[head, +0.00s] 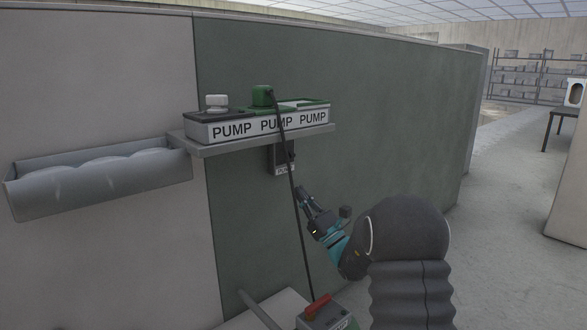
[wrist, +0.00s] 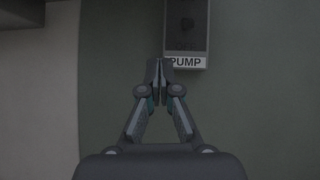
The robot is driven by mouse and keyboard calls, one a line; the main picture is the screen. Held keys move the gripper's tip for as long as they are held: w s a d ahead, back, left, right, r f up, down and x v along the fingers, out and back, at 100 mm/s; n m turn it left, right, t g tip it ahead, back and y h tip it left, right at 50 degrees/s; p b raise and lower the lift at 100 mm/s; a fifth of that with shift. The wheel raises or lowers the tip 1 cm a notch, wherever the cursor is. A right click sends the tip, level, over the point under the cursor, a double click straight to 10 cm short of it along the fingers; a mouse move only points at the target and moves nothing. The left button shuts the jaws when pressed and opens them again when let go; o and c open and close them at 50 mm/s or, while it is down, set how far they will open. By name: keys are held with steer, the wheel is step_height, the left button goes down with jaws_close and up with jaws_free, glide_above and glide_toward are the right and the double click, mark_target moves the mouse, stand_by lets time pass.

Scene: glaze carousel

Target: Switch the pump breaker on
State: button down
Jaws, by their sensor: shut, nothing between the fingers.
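The pump breaker is a small dark box (head: 280,158) on the green wall panel, under a shelf, with a white PUMP label at its bottom. In the wrist view the box (wrist: 187,30) is at the top, with a dark switch area and dim OFF-like lettering above the label; the switch's position is hard to tell. My gripper (head: 304,193) is below and slightly right of the box in the head view. In the wrist view my gripper (wrist: 159,66) is shut and empty, its tips overlapping the label's left edge. I cannot tell whether they touch it.
The shelf (head: 262,140) above the box bears PUMP-labelled units (head: 232,128) and a green plug (head: 263,96). A grey trough (head: 100,178) is at left.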

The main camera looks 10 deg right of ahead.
mark_target(285, 152)
steer(key=d+m+t+h, duration=0.1)
steer(key=w+d+f+m+t+h, duration=0.1)
steer(key=d, duration=0.1)
steer(key=shift+w+f, duration=0.15)
steer(key=shift+a, duration=0.1)
steer(key=x, duration=1)
stand_by(0.4)
